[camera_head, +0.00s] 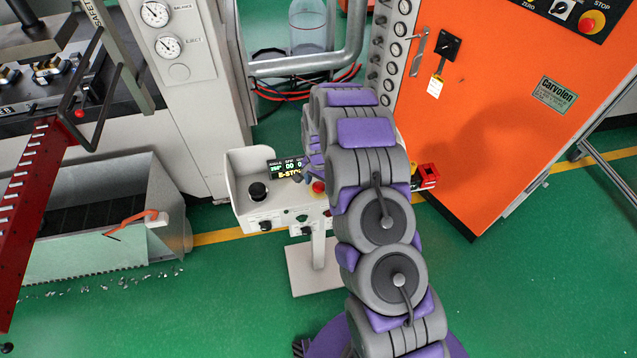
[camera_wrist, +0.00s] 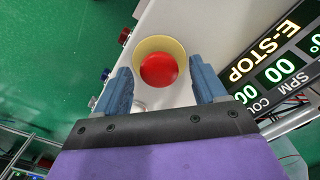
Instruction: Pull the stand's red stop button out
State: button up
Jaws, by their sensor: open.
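The stand's red stop button (camera_head: 319,187) shows on the control stand's panel, beside my arm. In the wrist view the red button (camera_wrist: 159,70) is round and sits in a yellow collar (camera_wrist: 160,45). My gripper (camera_wrist: 163,84) is open, with one blue finger on each side of the button's near part. The fingers look apart from the button; their exact height over it is hard to tell. In the head view my gripper (camera_head: 304,176) is small and partly hidden by my arm. The stand (camera_head: 240,165) is pale, on a post with a flat base.
A display (camera_head: 287,168) reading E-STOP stands behind the button, and it fills the right of the wrist view (camera_wrist: 275,65). A black knob (camera_head: 258,190) is on the panel's left. An orange cabinet (camera_head: 500,130) with another red stop button (camera_head: 591,22) stands at the right.

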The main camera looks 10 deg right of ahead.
grip_shut()
dwell(0.8)
